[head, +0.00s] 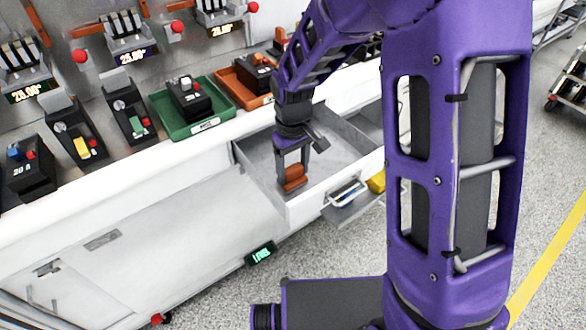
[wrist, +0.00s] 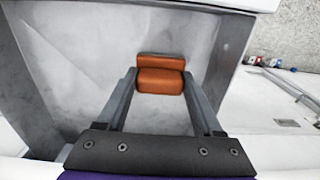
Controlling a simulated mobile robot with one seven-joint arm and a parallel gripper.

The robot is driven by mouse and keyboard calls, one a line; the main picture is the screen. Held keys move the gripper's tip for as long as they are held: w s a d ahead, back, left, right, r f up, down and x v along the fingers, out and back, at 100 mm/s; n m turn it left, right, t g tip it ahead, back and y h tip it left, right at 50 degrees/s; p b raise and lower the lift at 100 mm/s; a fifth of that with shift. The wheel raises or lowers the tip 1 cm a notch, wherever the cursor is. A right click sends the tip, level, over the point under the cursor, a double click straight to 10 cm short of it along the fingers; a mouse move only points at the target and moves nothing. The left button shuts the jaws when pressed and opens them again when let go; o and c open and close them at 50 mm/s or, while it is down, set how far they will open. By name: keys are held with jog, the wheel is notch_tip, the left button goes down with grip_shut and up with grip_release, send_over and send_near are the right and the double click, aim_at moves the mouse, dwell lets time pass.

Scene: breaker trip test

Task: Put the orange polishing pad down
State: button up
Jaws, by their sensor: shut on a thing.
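The orange polishing pad (head: 294,177) is between the fingers of my gripper (head: 291,172) in the head view. In the wrist view the pad (wrist: 160,80) sits between the two fingertips of my gripper (wrist: 160,87), which is shut on it. The pad is inside the open grey drawer (head: 252,160), near the drawer's front wall. The wrist view shows the drawer's bare floor (wrist: 90,50) around it. I cannot tell whether the pad touches the floor.
The drawer's front has a handle (head: 347,193). A lower drawer (head: 352,210) with a yellow thing (head: 377,182) is also open. On the counter are a green tray (head: 205,125), an orange tray (head: 236,90) and several breakers. The drawer floor is otherwise clear.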

aim_at(293, 168)
jog(key=shift+f, duration=0.15)
jog(key=o, duration=1.2)
notch_tip(293, 168, up, 12)
jog(key=p, duration=0.1)
jog(key=shift+r+p, duration=0.25)
jog(key=shift+p, duration=0.1)
